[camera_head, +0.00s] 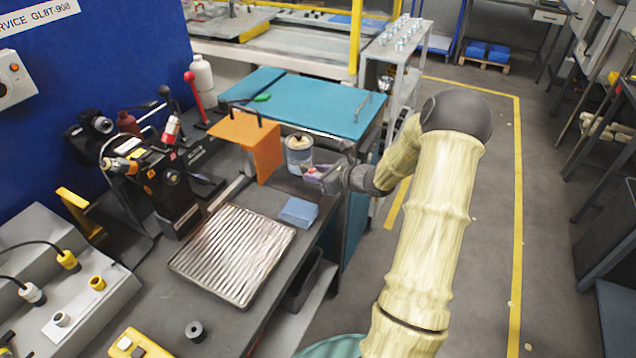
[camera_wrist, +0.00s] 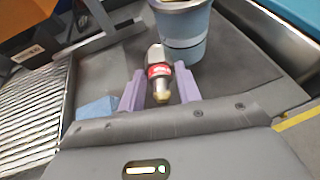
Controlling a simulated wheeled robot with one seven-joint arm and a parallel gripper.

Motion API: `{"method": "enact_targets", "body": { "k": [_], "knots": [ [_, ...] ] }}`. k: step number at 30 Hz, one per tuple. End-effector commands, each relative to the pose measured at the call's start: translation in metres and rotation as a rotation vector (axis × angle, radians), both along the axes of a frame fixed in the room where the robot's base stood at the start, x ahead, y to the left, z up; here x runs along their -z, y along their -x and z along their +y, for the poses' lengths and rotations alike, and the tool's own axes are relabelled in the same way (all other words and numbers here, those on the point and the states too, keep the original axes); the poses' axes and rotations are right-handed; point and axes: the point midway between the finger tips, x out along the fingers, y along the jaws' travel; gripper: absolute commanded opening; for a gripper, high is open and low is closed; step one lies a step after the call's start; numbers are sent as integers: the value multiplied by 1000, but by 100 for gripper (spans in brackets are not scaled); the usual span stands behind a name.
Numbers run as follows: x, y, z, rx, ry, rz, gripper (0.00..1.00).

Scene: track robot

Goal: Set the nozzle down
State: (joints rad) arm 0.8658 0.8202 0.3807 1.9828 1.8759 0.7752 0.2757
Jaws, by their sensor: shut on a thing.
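The nozzle (camera_wrist: 158,72) is a small silvery piece with a red band and a brass-coloured tip. In the wrist view it lies between the two purple fingers of my gripper (camera_wrist: 160,88), which is shut on it. In the head view my gripper (camera_head: 322,177) is over the right edge of the dark workbench, and only a reddish bit of the nozzle (camera_head: 312,170) shows. The grey-blue can (camera_head: 299,160) stands just beyond the nozzle, and also shows in the wrist view (camera_wrist: 184,38). I cannot tell whether the nozzle touches the bench or the can.
A ribbed metal tray (camera_head: 232,255) lies on the bench, with a blue block (camera_head: 298,212) at its right. An orange panel (camera_head: 262,150) stands left of the can. A teal-topped cabinet (camera_head: 310,100) is behind. Bare bench (camera_wrist: 235,75) shows right of my gripper.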

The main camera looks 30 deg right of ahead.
Motion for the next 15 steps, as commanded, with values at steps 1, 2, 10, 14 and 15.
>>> {"method": "enact_targets", "body": {
  "k": [1,2,10,14,15],
  "knots": [
    [0,0,1,-2,0,-1,5],
    [0,0,1,-2,0,-1,5],
    [30,1,-1,2,-4,2,5],
    [38,1,-1,3,-1,0,5],
    [38,1,-2,3,0,-1,5]
  ]
}}
